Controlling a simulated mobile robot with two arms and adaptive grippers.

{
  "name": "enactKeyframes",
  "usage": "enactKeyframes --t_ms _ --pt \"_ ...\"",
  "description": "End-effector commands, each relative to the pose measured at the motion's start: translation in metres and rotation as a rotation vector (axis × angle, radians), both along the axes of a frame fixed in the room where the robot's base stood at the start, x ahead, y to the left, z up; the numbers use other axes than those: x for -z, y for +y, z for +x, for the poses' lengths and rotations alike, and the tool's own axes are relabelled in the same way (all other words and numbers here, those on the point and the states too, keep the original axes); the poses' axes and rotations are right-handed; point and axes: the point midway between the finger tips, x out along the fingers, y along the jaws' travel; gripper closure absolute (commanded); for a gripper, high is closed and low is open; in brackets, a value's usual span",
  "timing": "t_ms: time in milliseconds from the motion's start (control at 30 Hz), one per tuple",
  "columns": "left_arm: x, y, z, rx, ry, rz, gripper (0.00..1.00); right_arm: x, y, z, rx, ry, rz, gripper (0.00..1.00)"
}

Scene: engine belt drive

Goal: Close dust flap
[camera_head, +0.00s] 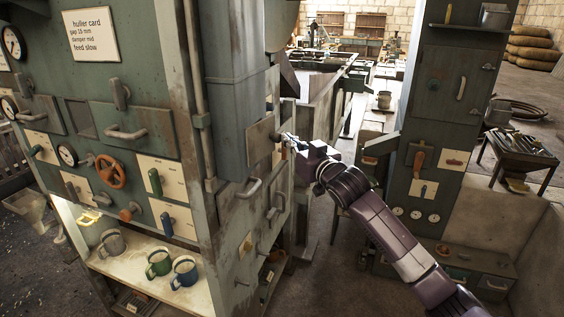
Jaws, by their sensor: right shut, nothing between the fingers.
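A tall green machine with a sheet-metal duct (237,90) stands at the centre left. A rust-stained plate (261,141) on the machine's right side, below the duct, may be the dust flap, but I cannot tell for sure. My right gripper (287,140) is shut and empty at the right edge of this plate. Whether its fingertips touch the plate or a small fitting there is too small to tell. The purple right arm reaches up to it from the lower right. My left gripper is out of view.
Grab handles (250,188) and knobs stick out of the machine side below the plate. An orange handwheel (110,171) and mugs (159,263) on a shelf are at the left. A green control column (448,110) stands right of my arm.

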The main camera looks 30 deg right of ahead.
Motion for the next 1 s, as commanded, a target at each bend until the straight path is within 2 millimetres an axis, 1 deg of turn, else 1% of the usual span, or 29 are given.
enactKeyframes --t_ms 33,200,400,600,1000 --pt "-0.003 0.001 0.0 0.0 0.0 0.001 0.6 -0.002 0.0 0.005 0.0 0.0 0.002 1.0" --pt "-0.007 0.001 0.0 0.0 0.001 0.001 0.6 -0.001 -0.001 0.017 0.0 0.0 0.002 1.0" --pt "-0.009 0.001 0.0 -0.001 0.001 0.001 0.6 0.0 0.0 0.026 0.0 0.001 0.0 1.0" --pt "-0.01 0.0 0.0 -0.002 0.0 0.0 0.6 0.0 0.0 0.029 0.0 0.001 0.0 1.0" --pt "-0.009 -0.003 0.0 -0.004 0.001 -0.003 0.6 0.0 0.0 0.029 0.0 0.001 0.0 1.0"
